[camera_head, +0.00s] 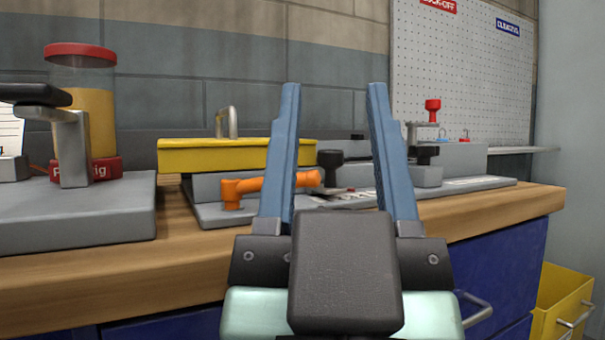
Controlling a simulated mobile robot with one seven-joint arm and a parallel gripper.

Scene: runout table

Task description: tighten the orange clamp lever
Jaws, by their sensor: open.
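The orange clamp lever (244,187) sits low on a grey fixture on the wooden table, left of the picture's middle. Its round hub is at the left and its arm points right, passing behind my gripper's left finger. Its tip shows between the two fingers. My gripper (333,92) is open, with two blue fingers spread apart and nothing held between them. The fingers are in front of the fixture in this view. I cannot tell the distance from the fingers to the lever.
A yellow bar (228,157) lies behind the lever. A black knob (330,159) stands right of it. A red-lidded jar (82,110) and grey plate (80,222) are at left. A red knob (432,105) stands at right.

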